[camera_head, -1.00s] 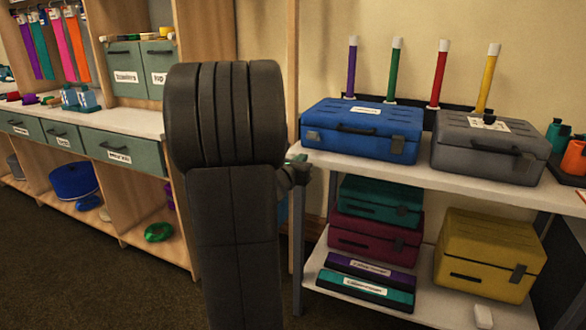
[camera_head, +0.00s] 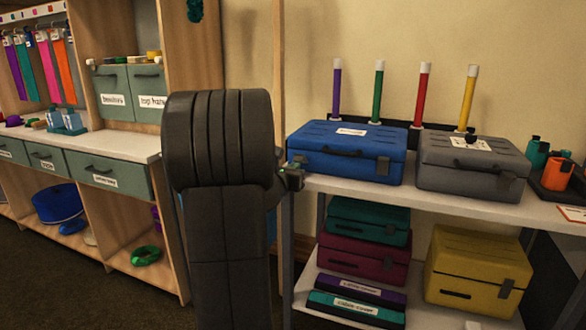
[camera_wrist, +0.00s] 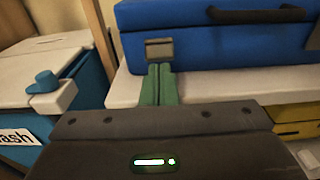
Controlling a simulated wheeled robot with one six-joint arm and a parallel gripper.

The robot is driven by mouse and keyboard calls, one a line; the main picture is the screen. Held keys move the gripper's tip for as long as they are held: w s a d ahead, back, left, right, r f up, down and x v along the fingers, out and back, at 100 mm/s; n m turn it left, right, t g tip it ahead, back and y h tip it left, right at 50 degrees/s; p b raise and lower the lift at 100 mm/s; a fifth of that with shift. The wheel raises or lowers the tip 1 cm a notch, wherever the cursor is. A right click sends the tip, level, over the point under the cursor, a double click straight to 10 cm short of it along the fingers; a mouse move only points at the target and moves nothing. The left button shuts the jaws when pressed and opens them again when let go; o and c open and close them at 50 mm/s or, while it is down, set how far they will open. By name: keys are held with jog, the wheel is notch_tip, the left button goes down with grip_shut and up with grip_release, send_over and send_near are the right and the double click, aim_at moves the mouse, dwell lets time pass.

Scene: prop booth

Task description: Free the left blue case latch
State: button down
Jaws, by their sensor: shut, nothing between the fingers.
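The blue case (camera_head: 345,150) lies on the upper white shelf, with its dark handle on the front. Its left latch (camera_wrist: 160,49) is a small grey plate, seen flat against the case front in the wrist view. My gripper (camera_wrist: 158,70) has its green fingers together and empty, with their tips just below the latch. I cannot tell whether they touch it. In the head view my gripper (camera_head: 297,170) is at the case's front left corner, partly behind my own arm, and largely covers the left latch there. The right latch (camera_head: 382,166) is in clear view.
A grey case (camera_head: 472,165) stands close to the right of the blue one. A blue bin with a pale lid (camera_wrist: 45,50) stands left of the shelf. Coloured tubes (camera_head: 422,95) stand behind the cases.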

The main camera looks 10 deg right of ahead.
aim_at(299, 155)
jog(key=shift+r+p, duration=0.25)
jog(key=shift+p, duration=0.4)
jog(key=shift+w+d+r+g+y+p, duration=0.15)
jog(key=shift+r+g+y+p, duration=0.5)
jog(key=shift+p, duration=2.1)
jog(key=r+g+p, duration=0.1)
jog(key=p, duration=0.3)
jog(key=r+p, duration=0.1)
jog(key=p, duration=0.4)
jog(key=shift+w+d+g+y, duration=0.1)
jog(key=shift+w+g+y, duration=0.1)
jog(key=shift+g+y, duration=0.15)
jog(key=g+p, duration=0.1)
jog(key=p, duration=0.4)
jog(key=w+g+y+p, duration=0.1)
jog(key=p, duration=0.4)
jog(key=shift+d+r, duration=0.2)
jog(key=shift+d, duration=0.1)
jog(key=shift+r, duration=0.15)
